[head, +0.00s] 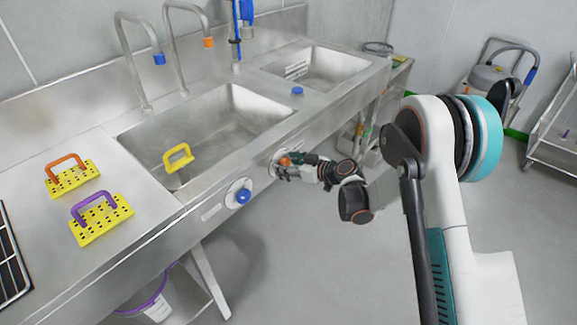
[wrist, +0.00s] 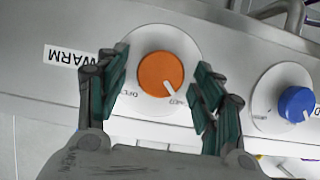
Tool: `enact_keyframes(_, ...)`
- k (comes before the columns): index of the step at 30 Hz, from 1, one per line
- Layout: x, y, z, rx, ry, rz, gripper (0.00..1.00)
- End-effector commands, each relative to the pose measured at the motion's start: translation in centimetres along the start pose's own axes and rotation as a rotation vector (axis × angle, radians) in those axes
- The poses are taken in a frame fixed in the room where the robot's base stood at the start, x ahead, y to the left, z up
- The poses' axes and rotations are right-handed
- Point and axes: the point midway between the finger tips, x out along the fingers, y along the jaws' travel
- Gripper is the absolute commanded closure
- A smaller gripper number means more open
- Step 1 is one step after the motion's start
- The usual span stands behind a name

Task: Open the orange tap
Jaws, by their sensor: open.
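The orange tap (wrist: 160,74) is a round orange knob on a white dial plate on the sink's front panel. Its white pointer line aims to the lower right in the wrist view, beside small print that I cannot read surely. In the head view the orange tap (head: 285,161) shows only partly behind my gripper (head: 284,169). My gripper is open in the wrist view (wrist: 162,84), with one teal-padded finger on each side of the knob. Gaps show between fingers and knob. An orange-tipped spout (head: 208,42) stands over the large basin (head: 240,98).
A blue knob (wrist: 296,104) sits right of the orange one in the wrist view; in the head view the blue knob (head: 243,196) is nearer. A WARM label (wrist: 70,56) is left of the dial. Yellow perforated blocks with handles lie on the counter.

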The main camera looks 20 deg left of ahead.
Motion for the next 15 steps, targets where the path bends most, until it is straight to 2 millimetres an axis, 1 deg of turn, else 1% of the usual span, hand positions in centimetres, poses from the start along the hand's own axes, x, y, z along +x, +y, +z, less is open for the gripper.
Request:
enact_keyframes(1,-0.01,0.00,0.00,0.000,0.000,0.000,0.39)
enact_keyframes(2,-0.02,0.00,0.00,0.000,0.000,0.000,0.43)
enact_keyframes(3,-0.02,0.00,0.00,0.000,0.000,0.000,0.52)
enact_keyframes(5,-0.03,-0.01,0.00,0.000,0.000,0.000,0.66)
enact_keyframes(6,-0.03,-0.01,0.00,0.000,0.000,0.000,0.75)
enact_keyframes(7,-0.03,-0.01,0.00,0.000,0.000,0.000,0.82)
enact_keyframes(15,-0.03,0.01,0.01,0.008,0.000,-0.004,0.83)
